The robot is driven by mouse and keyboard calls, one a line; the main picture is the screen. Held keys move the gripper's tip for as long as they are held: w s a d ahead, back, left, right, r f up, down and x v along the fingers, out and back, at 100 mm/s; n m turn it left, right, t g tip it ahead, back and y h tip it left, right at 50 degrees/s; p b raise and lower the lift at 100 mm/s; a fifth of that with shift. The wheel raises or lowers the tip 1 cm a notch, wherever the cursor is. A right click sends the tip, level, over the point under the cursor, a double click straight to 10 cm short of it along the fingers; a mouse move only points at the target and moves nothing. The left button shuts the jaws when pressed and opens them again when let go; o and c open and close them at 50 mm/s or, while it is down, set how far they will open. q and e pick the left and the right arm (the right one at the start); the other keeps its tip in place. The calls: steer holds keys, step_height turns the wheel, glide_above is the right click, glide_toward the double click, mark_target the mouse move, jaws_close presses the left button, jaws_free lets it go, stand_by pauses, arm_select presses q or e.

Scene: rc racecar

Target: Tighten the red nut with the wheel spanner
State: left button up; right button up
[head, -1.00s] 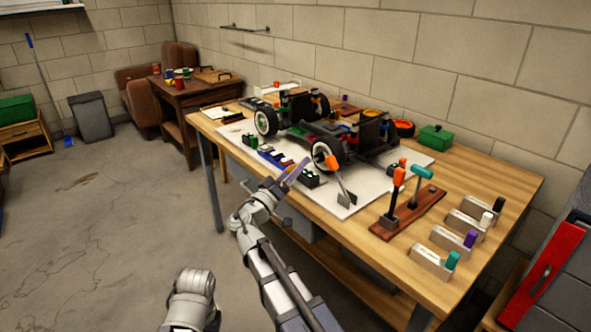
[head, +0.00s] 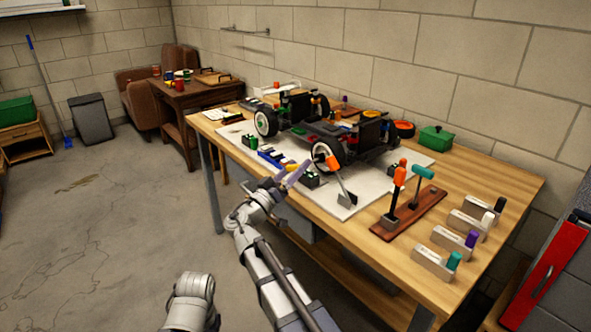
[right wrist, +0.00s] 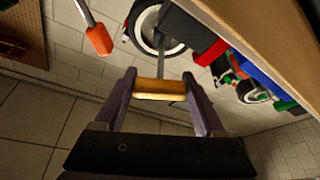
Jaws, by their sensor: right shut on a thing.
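My right gripper (head: 294,174) is at the front edge of the white mat, in front of the near wheel (head: 326,154) of the racecar (head: 330,132). It is shut on a yellow handle (right wrist: 160,89), seen between its fingers in the right wrist view. A thin grey shaft (right wrist: 161,62) runs from this handle towards a wheel (right wrist: 155,30); it looks like the wheel spanner. I cannot tell whether its far end touches the wheel. The red nut cannot be made out. My left gripper is out of view.
An orange-handled tool (head: 341,180) leans up on the white mat (head: 365,192), right of my gripper. A brown rack (head: 412,214) holds orange and teal-handled tools. Several labelled blocks (head: 436,263) line the table's right end. A green box (head: 436,138) stands behind.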

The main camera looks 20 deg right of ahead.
steer(key=shift+m, duration=0.4)
steer(key=shift+m+g+h, duration=0.3)
steer(key=shift+m+g, duration=0.2)
steer(key=shift+m, duration=0.1)
steer(key=shift+m+g+h+b, duration=0.3)
steer(key=shift+m, duration=0.6)
steer(key=shift+w+m, duration=0.1)
steer(key=shift+m, duration=0.4)
steer(key=shift+m+g, duration=0.3)
steer(key=shift+m, duration=0.1)
